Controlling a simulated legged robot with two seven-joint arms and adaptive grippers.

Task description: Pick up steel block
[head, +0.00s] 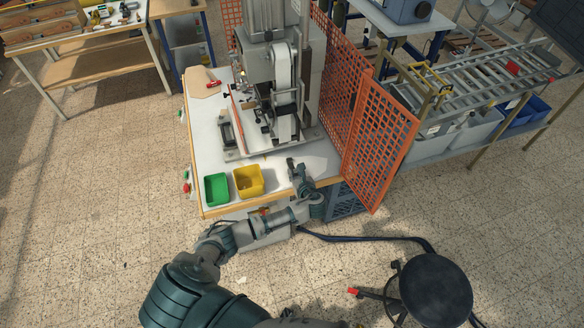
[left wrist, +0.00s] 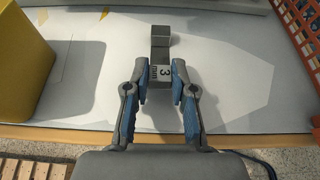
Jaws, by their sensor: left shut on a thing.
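In the head view, my left gripper (head: 294,165) is over the front right of the white worktable (head: 205,136), to the right of the yellow bin. The block is too small there to make out clearly. I cannot tell whether it touches the table. My right gripper is not in view.
A yellow bin (head: 248,181) and a green bin (head: 216,189) stand at the table's front left. The stamping press (head: 284,80) rises behind. An orange mesh guard (head: 378,130) stands close on the right. A black stool (head: 436,290) is on the floor.

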